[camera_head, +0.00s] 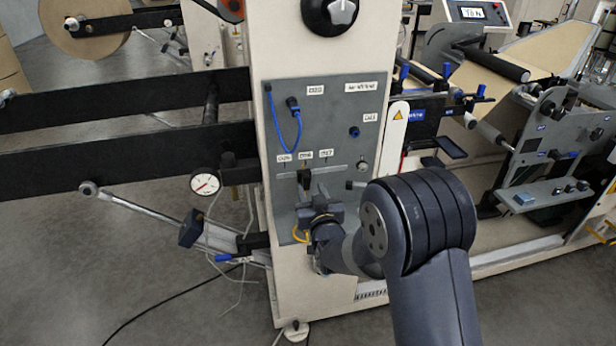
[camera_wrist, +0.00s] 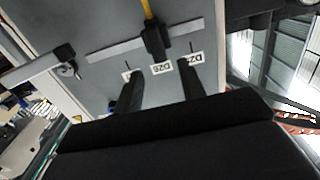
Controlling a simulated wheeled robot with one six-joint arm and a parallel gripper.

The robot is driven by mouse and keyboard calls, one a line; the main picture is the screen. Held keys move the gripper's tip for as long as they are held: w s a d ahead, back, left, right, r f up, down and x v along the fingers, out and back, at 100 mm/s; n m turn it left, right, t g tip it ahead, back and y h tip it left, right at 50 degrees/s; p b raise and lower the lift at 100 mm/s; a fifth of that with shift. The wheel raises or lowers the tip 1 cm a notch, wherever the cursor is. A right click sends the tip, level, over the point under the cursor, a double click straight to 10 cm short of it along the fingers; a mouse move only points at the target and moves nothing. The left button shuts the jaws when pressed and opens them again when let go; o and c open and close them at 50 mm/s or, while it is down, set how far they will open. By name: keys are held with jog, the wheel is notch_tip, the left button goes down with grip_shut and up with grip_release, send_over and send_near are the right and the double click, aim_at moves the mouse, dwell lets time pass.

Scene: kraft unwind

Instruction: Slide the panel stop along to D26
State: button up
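The panel stop (camera_head: 304,178) is a small dark block on a pale horizontal rail (camera_head: 334,172) on the grey panel. In the wrist view, which is turned over, the stop (camera_wrist: 154,38) sits across the rail (camera_wrist: 112,51). A row of small labels runs along the rail. The middle label (camera_head: 305,154) appears to read D26, though the print is tiny, and the stop lines up with it. My gripper (camera_head: 318,205) is just below the stop in the head view. In the wrist view its two fingers (camera_wrist: 158,84) are apart, one on each side of the stop's line, with nothing visibly held.
A blue cable (camera_head: 285,125) hangs on the upper panel. A yellow cable (camera_head: 299,236) lies below the stop. A knob (camera_head: 362,166) is right of the rail. A dial gauge (camera_head: 205,185) and lever rod (camera_head: 130,205) stand out at the left.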

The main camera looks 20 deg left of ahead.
aim_at(307, 179)
jog(key=shift+p+x, duration=0.5)
jog(key=shift+x, duration=2.2)
jog(key=shift+c, duration=0.5)
grip_shut()
